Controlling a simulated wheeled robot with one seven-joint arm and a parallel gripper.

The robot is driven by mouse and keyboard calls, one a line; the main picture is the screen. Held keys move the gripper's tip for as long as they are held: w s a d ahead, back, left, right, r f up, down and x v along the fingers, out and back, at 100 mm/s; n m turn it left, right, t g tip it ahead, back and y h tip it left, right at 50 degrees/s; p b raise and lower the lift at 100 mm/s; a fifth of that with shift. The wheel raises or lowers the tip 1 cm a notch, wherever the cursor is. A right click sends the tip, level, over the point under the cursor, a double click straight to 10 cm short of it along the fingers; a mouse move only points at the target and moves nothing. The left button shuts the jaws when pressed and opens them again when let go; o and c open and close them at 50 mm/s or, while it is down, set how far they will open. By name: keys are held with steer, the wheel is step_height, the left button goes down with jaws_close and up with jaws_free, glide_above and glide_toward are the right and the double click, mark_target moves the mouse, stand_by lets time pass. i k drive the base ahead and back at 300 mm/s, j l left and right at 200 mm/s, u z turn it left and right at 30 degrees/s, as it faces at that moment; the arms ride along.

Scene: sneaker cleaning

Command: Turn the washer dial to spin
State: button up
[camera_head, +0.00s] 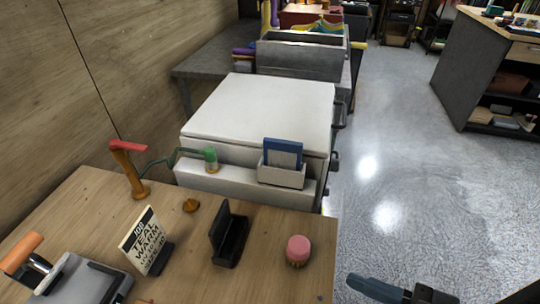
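A white box-shaped appliance (262,108), which looks like the washer, stands beyond the wooden table with its flat top closed. Its front faces right, mostly turned away from me, and dark fittings stick out along that side. I cannot tell which of them is the dial or where it points. A dark blue-grey part of my gripper (377,288) shows at the bottom edge, right of the table and well short of the washer. The rest of it is cut off by the frame, so its opening and any contents are hidden.
The wooden table (190,225) holds a sign card (144,240), a black stand (229,236) and a pink-topped round item (298,251). A blue card sits in a white holder (282,173) at the washer's near edge. The floor (410,170) to the right is clear.

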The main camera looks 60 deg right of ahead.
mark_target(335, 164)
steer(key=k+l+z, duration=0.15)
steer(key=z, duration=0.25)
steer(key=k+l+z, duration=0.1)
steer(key=l+z, duration=0.15)
steer(key=z, duration=0.2)
